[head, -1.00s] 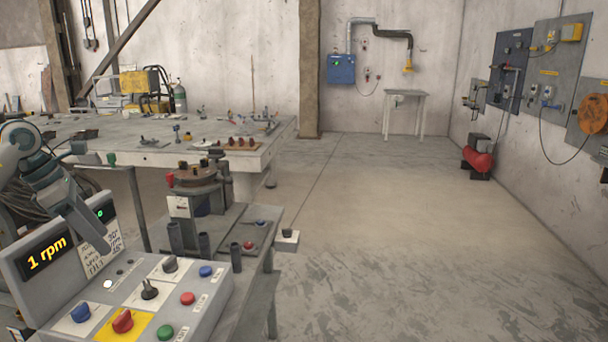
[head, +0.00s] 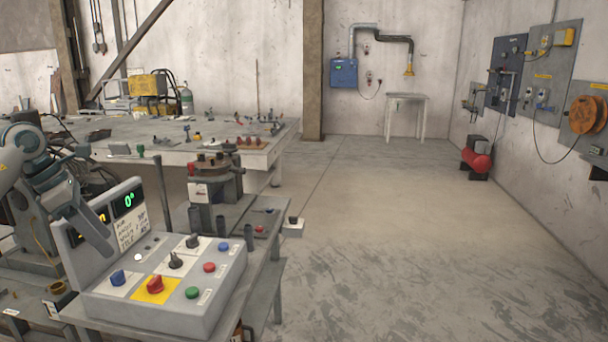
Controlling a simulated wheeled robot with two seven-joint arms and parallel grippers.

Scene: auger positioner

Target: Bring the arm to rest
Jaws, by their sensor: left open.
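My left arm comes in from the left edge. Its grey gripper (head: 88,232) is open and empty and points down in front of the control box's display panel. It hides most of the orange display and leaves the green display (head: 129,201), which reads 0°, in view. The grey control box (head: 215,310) has blue, red and green buttons and dark knobs on its sloped face. Whether the fingers touch the box cannot be told. The positioner with its round brown table (head: 210,162) stands behind the box. My right gripper is out of view.
A large workbench (head: 170,152) with small tools stands behind the positioner. The floor (head: 400,220) to the right is clear. A red tank (head: 477,161) sits by the right wall.

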